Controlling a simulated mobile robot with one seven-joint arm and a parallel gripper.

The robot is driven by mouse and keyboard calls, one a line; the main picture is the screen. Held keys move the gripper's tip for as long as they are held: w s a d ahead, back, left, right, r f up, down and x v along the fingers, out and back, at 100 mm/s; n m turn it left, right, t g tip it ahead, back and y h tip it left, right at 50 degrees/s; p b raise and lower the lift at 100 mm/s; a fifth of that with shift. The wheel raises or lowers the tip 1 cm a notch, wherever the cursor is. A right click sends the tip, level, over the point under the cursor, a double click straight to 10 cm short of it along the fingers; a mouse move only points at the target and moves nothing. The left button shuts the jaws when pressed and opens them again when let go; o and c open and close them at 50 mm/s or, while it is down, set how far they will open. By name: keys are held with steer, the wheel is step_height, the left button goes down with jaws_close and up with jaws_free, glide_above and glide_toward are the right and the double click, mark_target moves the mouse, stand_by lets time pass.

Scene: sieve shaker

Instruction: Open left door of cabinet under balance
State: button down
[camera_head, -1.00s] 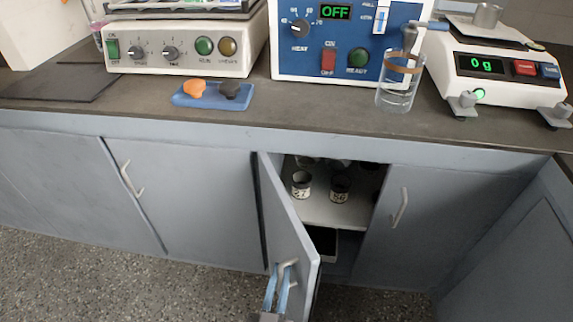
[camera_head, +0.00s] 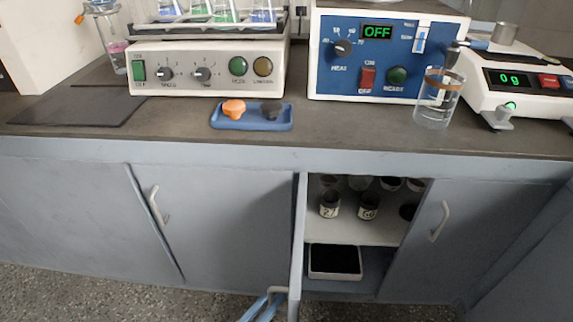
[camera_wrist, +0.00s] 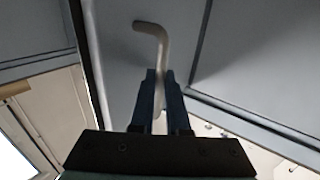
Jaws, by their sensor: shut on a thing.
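The left door (camera_head: 298,240) of the cabinet under the balance stands wide open, seen nearly edge-on in the head view. Its grey handle (camera_head: 277,290) is near the bottom of the picture. My gripper (camera_head: 268,300) is at this handle, and only its blue fingers show there. In the wrist view my gripper (camera_wrist: 158,85) is shut on the handle (camera_wrist: 150,28), whose bent upper end sticks out above the fingertips. The balance (camera_head: 515,80) reads 0 g on the bench above. The right door (camera_head: 455,230) is closed, with its own handle (camera_head: 440,221).
Inside the cabinet, several labelled jars (camera_head: 368,207) stand on a white shelf (camera_head: 350,232), and a black-and-white tray (camera_head: 335,262) sits below. A glass beaker (camera_head: 437,105) stands near the bench edge. The neighbouring closed door (camera_head: 225,220) is left of the open one.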

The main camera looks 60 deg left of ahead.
steer(key=shift+s+a, duration=0.2)
steer(key=shift+a, duration=0.1)
steer(key=c, duration=1.2)
jaws_free()
steer(key=p+v, duration=0.2)
steer(key=v, duration=1.1)
steer(key=shift+a, duration=0.15)
